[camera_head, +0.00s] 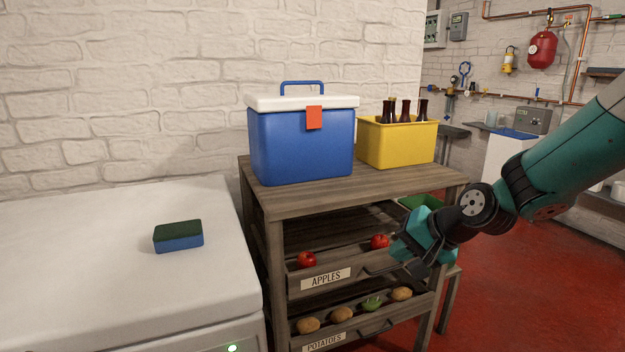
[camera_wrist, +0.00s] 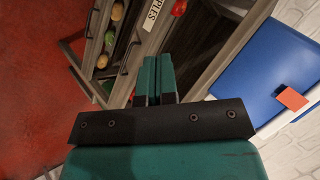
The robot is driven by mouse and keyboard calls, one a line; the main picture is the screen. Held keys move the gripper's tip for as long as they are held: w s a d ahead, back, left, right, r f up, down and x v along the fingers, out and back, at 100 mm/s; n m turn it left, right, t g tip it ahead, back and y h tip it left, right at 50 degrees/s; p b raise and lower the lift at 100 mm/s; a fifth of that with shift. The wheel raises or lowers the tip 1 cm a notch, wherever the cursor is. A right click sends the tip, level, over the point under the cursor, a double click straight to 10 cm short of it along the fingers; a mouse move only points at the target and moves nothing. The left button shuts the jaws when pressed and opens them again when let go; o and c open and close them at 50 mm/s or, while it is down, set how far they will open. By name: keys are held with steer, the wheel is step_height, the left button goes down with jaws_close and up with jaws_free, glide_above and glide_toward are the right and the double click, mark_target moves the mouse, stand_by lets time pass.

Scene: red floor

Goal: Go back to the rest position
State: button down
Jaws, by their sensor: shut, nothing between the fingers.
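My gripper (camera_head: 410,268) is in front of the right side of a wooden shelf unit (camera_head: 290,203), near the apples drawer (camera_head: 325,277). My arm reaches in from the right edge of the head view. In the wrist view my gripper (camera_wrist: 155,70) shows its two teal fingers together, with nothing between them. The shelf unit lies beyond the fingers there, tilted in the picture. From these views I cannot tell whether the gripper touches the drawer front.
A blue cooler (camera_head: 300,145) and a yellow crate (camera_head: 400,143) of dark bottles stand on the shelf unit. Below is a potatoes drawer (camera_head: 340,338). A sponge (camera_head: 178,237) lies on the white appliance (camera_head: 90,270) at left. Red floor (camera_head: 540,290) is open at right.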

steer(key=s+a+r+n+g+h, duration=0.15)
steer(key=s+n, duration=0.25)
steer(key=s, duration=0.6)
steer(key=s+r+n+g, duration=0.3)
steer(key=s+n, duration=0.1)
steer(key=s, duration=0.6)
steer(key=s+a+r+n+g+h, duration=0.1)
steer(key=s+r+n+g, duration=0.2)
steer(key=s, duration=0.7)
step_height(320, 180, up, 16)
steer(key=t+p, duration=0.1)
steer(key=p, duration=1.5)
steer(key=shift+w+f+n, duration=0.25)
steer(key=shift+w+n, duration=0.05)
steer(key=shift+w, duration=0.1)
